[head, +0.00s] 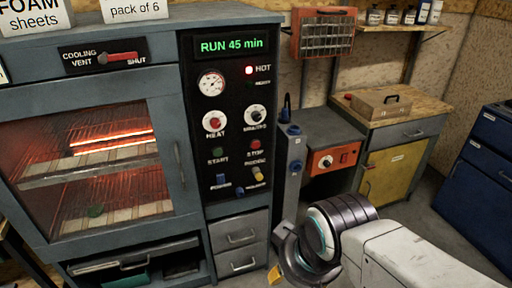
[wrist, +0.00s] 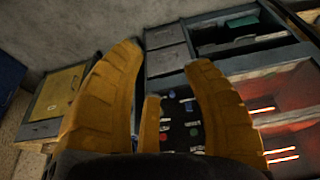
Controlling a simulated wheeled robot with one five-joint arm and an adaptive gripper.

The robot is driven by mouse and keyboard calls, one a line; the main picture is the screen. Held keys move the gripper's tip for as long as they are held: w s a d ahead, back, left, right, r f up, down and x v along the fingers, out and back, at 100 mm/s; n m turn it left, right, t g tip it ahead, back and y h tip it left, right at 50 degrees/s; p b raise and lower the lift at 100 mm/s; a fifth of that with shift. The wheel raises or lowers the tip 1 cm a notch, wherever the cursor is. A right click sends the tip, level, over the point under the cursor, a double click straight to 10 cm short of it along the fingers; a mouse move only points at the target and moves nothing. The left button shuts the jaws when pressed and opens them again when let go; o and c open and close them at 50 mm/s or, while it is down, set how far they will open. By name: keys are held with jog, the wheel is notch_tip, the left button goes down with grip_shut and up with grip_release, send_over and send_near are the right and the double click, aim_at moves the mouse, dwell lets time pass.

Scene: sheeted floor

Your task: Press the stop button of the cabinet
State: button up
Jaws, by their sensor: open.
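The cabinet (head: 110,257) is a grey heated unit at the left of the head view, with a black control panel (head: 231,104). The red stop button (head: 255,144) sits on the panel, right of the green start button (head: 217,153). In the wrist view the panel shows upside down between my fingers; a small red spot there (wrist: 163,137) looks like the stop button. My gripper (wrist: 168,55) has its yellow fingers spread and empty, apart from the panel. In the head view only a bit of yellow finger (head: 273,274) shows, low and right of the cabinet.
Right of the cabinet stand a grey post (head: 291,170), a bench with a yellow door (head: 385,172) and a blue chest (head: 482,150). Glowing heaters show behind the glass door.

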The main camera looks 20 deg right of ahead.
grip_shut()
dwell(1.4)
